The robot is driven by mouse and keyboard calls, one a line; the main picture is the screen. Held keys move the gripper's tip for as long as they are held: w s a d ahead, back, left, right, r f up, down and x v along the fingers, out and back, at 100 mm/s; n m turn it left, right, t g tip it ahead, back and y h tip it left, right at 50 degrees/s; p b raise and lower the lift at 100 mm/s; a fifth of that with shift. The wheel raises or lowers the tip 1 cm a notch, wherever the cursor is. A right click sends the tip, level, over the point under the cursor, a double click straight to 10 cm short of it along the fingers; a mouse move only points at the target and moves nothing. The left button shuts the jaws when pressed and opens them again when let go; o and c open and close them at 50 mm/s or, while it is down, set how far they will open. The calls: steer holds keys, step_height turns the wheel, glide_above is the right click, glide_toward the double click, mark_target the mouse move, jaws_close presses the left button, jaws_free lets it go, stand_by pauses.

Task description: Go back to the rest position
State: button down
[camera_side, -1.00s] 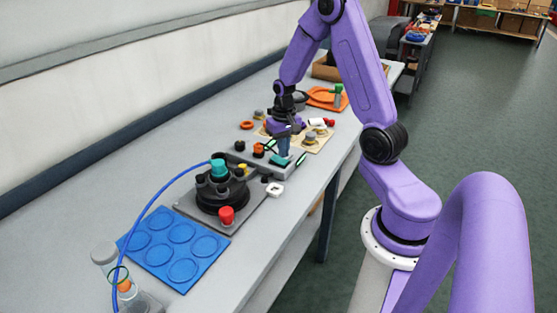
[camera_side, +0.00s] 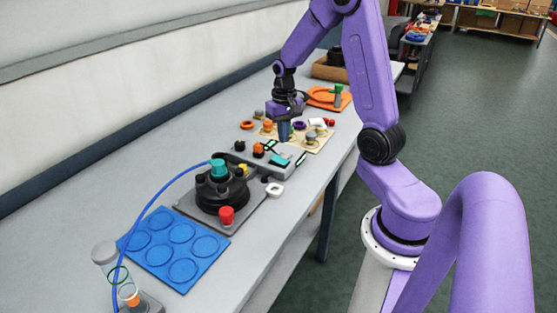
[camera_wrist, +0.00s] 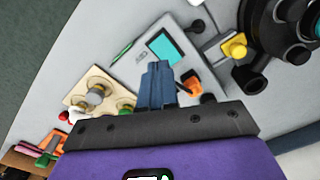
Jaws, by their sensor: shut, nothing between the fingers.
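My gripper (camera_side: 284,132) hangs fingers down above the grey panel box (camera_side: 240,156) in the side view, its blue-grey fingers shut and empty. In the wrist view the shut fingers (camera_wrist: 157,88) point at the panel box, which carries a teal screen (camera_wrist: 165,47) and an orange knob (camera_wrist: 192,87). The fingertips appear apart from the panel, though the exact gap is hard to tell. The beige board (camera_side: 318,143) with several knobs lies just behind the panel; it also shows at the left of the wrist view (camera_wrist: 75,98).
A black round tank unit (camera_side: 221,194) with a teal cap and red knob stands nearer the camera. An orange tray (camera_side: 322,95) and a brown box (camera_side: 325,69) lie farther back.

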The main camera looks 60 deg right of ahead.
steer(key=s+a+r+n, duration=0.2)
steer(key=s+a+n, duration=0.15)
steer(key=a, duration=0.55)
steer(key=s+a+r+n, duration=0.3)
steer(key=a+n, duration=0.2)
steer(key=a, duration=0.4)
steer(key=s+a+r+n, duration=0.1)
steer(key=s+a+n, duration=0.2)
steer(key=s+n, duration=0.2)
steer(key=s+a+r+n, duration=0.1)
steer(key=s+a+n, duration=0.2)
steer(key=s, duration=0.7)
steer(key=shift+s+a+r+n, duration=0.15)
steer(key=shift+s+a+n, duration=0.25)
steer(key=shift+n, duration=0.65)
